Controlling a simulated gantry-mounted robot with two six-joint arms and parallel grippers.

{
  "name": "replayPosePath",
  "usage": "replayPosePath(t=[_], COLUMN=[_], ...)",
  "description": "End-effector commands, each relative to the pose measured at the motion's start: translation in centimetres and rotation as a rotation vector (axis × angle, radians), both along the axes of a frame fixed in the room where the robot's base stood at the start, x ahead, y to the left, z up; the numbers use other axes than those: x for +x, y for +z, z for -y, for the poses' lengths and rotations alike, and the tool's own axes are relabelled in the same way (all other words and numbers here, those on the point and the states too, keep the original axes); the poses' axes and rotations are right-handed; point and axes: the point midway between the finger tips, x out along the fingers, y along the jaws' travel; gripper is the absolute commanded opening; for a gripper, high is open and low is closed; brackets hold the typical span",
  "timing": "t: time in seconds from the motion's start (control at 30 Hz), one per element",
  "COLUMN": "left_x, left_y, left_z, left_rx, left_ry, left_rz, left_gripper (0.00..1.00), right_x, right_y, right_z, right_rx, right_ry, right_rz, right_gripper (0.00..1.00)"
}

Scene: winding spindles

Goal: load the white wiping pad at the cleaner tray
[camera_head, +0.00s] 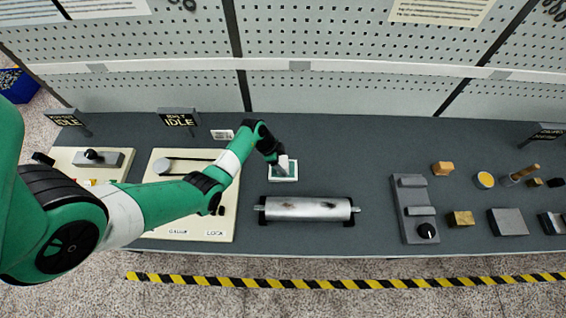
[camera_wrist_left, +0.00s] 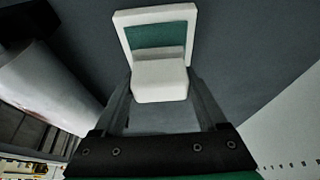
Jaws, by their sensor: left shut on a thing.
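My left gripper (camera_head: 281,160) is shut on the white wiping pad (camera_wrist_left: 160,82), a pale block that shows between its fingers in the left wrist view. The cleaner tray (camera_head: 290,179), a small white-rimmed tray with a green inside, lies on the dark bench directly at the gripper. In the left wrist view the tray (camera_wrist_left: 123,32) shows just beyond the pad, which overlaps its near part. I cannot tell whether the pad touches the green surface. My right gripper is not in view.
A metal roller (camera_head: 308,208) lies on supports just in front of the tray. A cream panel (camera_head: 190,230) is left of it under my arm. A grey fixture (camera_head: 414,210) and several small blocks stand to the right. The bench behind and right of the tray is clear.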

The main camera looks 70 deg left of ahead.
Motion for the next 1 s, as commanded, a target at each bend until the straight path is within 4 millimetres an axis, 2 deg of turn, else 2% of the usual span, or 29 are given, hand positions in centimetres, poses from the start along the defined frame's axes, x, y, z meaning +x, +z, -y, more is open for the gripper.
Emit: replayPosePath(t=[1.0], left_x=[-0.01], left_y=[-0.6], left_z=[0.01], left_rx=[-0.001], left_ry=[0.0], left_rz=[0.0], left_gripper=[0.3], right_x=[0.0], right_y=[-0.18], right_z=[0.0], right_rx=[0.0], right_ry=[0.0], right_rz=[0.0], right_gripper=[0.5])
